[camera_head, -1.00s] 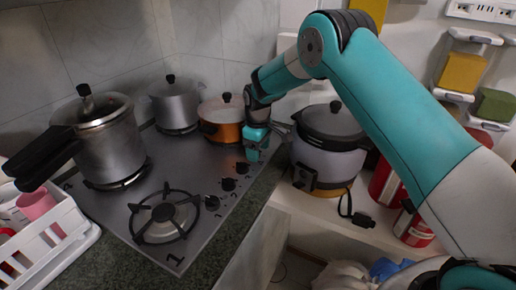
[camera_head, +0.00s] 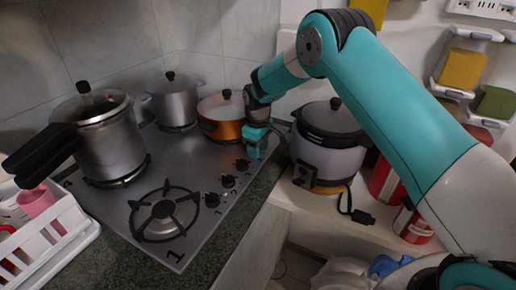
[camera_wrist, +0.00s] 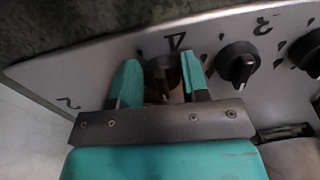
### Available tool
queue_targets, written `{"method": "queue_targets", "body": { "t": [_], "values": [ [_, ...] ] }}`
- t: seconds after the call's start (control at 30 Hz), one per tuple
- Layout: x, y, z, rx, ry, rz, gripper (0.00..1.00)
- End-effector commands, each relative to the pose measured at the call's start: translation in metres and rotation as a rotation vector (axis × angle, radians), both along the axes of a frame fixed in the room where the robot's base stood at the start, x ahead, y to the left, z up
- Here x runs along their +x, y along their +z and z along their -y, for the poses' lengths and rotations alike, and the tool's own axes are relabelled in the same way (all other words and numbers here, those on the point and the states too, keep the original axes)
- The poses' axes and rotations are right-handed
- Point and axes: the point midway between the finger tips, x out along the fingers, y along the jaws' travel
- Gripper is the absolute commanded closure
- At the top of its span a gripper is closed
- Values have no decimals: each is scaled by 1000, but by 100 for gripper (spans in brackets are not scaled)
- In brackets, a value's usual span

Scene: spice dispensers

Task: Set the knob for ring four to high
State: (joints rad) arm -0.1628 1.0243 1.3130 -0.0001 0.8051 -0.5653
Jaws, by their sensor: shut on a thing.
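The knob for ring four (camera_wrist: 163,76) is a round black knob on the steel hob panel, below a "4" mark that appears upside down in the wrist view. My gripper (camera_wrist: 160,82) is shut on it, with one teal fingertip on each side. The knob's pointer is partly in shadow, so its exact setting cannot be told. In the head view my gripper (camera_head: 254,151) is at the far end of the knob row and hides this knob. The hob (camera_head: 200,228) lies to its left.
The neighbouring knob (camera_wrist: 238,64) sits close beside my right fingertip in the wrist view. Two nearer knobs (camera_head: 228,181) (camera_head: 212,199) also show. An orange pan (camera_head: 222,131) stands left of my gripper and a rice cooker (camera_head: 328,150) close to its right.

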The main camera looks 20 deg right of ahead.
Motion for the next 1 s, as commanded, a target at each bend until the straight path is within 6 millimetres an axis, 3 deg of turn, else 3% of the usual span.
{"method": "queue_targets", "body": {
  "t": [1.0],
  "values": [
    [-1, 2, -9, 2, -745, 6, 82]
  ]
}}
